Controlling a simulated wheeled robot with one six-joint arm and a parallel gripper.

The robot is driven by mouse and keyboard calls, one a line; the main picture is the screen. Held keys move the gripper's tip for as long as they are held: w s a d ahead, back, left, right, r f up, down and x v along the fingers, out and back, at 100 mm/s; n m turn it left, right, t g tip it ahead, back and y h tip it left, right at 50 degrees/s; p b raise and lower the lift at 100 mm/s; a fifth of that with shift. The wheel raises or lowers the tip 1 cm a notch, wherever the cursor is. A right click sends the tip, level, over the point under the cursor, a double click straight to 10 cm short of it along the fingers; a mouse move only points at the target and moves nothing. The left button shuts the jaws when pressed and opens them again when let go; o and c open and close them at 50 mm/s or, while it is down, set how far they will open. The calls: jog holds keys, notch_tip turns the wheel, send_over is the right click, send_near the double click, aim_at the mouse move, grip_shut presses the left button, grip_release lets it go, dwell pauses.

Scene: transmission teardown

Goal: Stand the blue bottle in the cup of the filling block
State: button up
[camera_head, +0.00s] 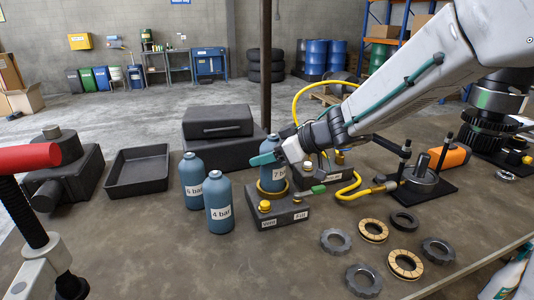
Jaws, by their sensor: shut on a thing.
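A blue bottle (270,181) with a label starting with 7 stands upright at the filling block (285,215). Its lower end is inside the yellow-rimmed cup (273,193); I cannot tell whether it rests on the cup's bottom. My gripper (270,158), with teal fingers, is shut on this bottle near its top and hides part of it. Two more blue bottles stand upright on the table to the left, one labelled 6 bar (191,175) and one labelled 4 bar (218,200).
A black tray (138,186) and a dark case (218,121) lie behind. A yellow hose (350,190) runs right of the block. Several rings and gears, including a tan ring (405,264), lie at front right. The front middle table is clear.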

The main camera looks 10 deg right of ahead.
jog(key=shift+f, duration=0.1)
jog(key=o, duration=1.7)
jog(key=shift+c, duration=0.2)
